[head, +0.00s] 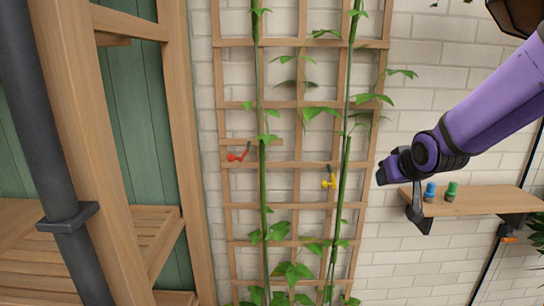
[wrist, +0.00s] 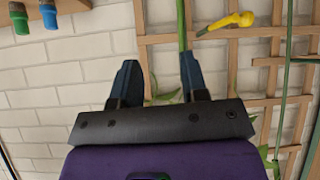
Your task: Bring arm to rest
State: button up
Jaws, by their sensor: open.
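My gripper (head: 398,196) is at the end of my purple arm, right of the trellis and in front of the brick wall in the head view. The arm reaches in from the upper right of the head view.
A wooden trellis (head: 293,44) carries two green climbing plants. A red clip (head: 238,155) and a yellow clip (head: 329,182) are at the trellis. Wooden shelving (head: 172,100) stands left.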

jog(key=s+d+r+g, duration=0.1)
jog(key=s+r+g, duration=0.1)
jog(key=s, duration=1.2)
jog(key=s+r+m+g, duration=0.1)
jog(key=s+r, duration=0.4)
jog(key=s, duration=1)
jog(key=shift+d+r+g+h, duration=0.3)
jog(key=shift+d+g, duration=0.05)
jog(key=shift+g, duration=0.55)
jog(key=shift+w, duration=0.1)
